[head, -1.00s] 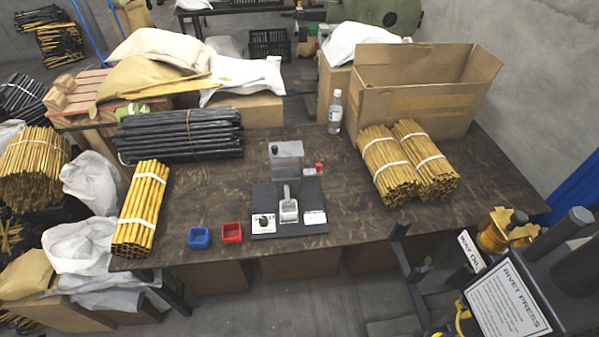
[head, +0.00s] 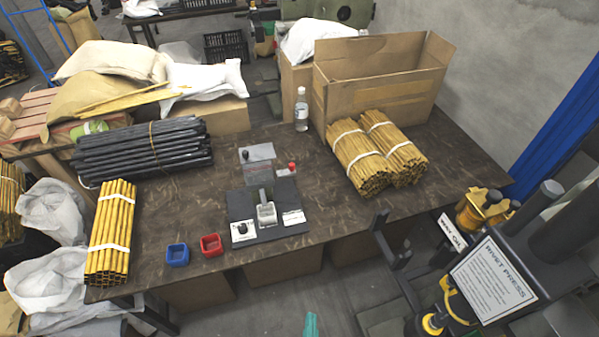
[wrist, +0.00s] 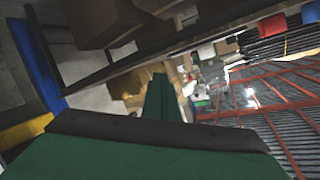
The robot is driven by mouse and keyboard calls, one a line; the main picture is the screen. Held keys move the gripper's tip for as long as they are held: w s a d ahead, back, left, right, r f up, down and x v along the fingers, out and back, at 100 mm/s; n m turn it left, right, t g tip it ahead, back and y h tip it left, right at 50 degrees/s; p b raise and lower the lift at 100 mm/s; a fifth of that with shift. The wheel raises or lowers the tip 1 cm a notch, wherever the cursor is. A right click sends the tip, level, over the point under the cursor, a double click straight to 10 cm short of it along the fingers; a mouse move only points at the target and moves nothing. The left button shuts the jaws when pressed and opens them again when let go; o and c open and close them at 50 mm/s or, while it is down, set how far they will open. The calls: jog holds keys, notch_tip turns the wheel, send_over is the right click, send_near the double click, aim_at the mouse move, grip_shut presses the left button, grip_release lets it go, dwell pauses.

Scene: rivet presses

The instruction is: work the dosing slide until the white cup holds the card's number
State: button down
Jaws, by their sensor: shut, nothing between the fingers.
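The dosing device stands on a dark base plate (head: 275,234) at the table's front middle, with a grey hopper block (head: 258,153) behind. The white cup (head: 266,214) sits in front of the hopper; its contents are too small to make out. A white card (head: 293,218) lies right of the cup, its print unreadable. A black knob (head: 242,228) stands on a white label at the left, and a red knob (head: 291,167) is at the back right. My green gripper (head: 311,325) shows at the bottom edge, well short of the table. In the wrist view its fingers (wrist: 162,98) are together and empty.
A blue bin (head: 177,255) and a red bin (head: 211,244) sit left of the base plate. Brass rod bundles (head: 113,232) flank the workspace, with black rods (head: 145,150) behind. A bottle (head: 301,109) and cardboard box (head: 380,85) stand behind. The rivet press (head: 490,275) is at right.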

aim_at(286, 170)
jog(key=w+d+m+y, duration=0.1)
jog(key=w+m, duration=0.1)
jog(key=w, duration=0.8)
jog(key=w+r+m+t+y, duration=0.1)
jog(key=w+m, duration=0.2)
jog(key=w, duration=0.7)
jog(key=w+d+r+m+y, duration=0.1)
jog(key=w+m, duration=0.1)
jog(key=w, duration=0.8)
jog(key=shift+w+d+r+m+t+y, duration=0.15)
jog(key=shift+w+d+m+t+y, duration=0.15)
jog(key=shift+w+t+y, duration=0.1)
jog(key=w+r+m+y, duration=0.1)
jog(key=w+r+y, duration=0.1)
jog(key=w+r, duration=0.45)
jog(key=w+a, duration=0.5)
jog(key=w, duration=0.4)
jog(key=shift+w+a+f+t, duration=0.25)
jog(key=shift+w+a+t, duration=0.05)
jog(key=shift+a+t, duration=0.1)
jog(key=shift+s, duration=0.1)
